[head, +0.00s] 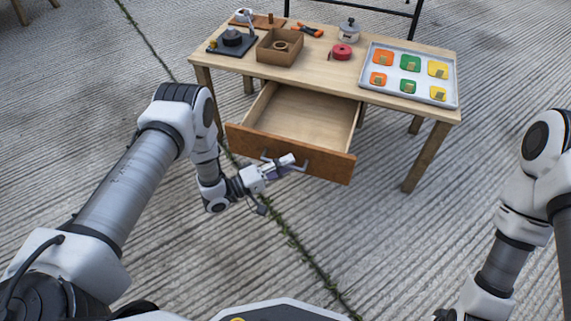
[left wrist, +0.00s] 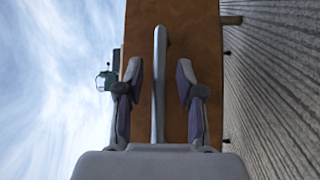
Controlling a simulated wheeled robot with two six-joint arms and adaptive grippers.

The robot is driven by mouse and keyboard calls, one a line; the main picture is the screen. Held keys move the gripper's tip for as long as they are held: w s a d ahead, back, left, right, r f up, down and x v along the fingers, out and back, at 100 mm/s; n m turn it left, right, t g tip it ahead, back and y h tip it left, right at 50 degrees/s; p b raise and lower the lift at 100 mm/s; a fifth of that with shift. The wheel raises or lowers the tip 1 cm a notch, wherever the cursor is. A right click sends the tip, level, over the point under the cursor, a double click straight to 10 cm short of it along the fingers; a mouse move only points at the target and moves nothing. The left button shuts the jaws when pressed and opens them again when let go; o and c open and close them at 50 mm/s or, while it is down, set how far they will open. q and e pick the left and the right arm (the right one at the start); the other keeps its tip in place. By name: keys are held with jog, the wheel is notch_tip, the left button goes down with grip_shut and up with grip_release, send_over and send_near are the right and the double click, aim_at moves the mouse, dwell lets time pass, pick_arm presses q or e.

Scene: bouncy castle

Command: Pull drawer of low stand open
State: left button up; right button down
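The low stand is a wooden table (head: 330,78) with its drawer (head: 303,118) pulled well out toward me. The drawer looks empty, and its brown front (head: 330,165) also fills the middle of the left wrist view (left wrist: 205,30). A grey bar handle (left wrist: 158,80) is on that front. My left gripper (head: 287,163) is at the handle. In the left wrist view its two fingers (left wrist: 160,85) stand apart, one on each side of the bar, with gaps showing. My right arm shows at the right edge of the head view; its fingers are out of view.
On the tabletop are a dark device (head: 232,38), a brown box (head: 279,46), orange-handled pliers (head: 308,30), a red roll (head: 341,51), a lidded pot (head: 348,31) and a tray (head: 452,92) with coloured squares. The paved floor before the drawer is clear.

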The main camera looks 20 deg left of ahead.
pick_arm(q)
jog(key=v, duration=1.2)
jog(key=shift+r, duration=0.1)
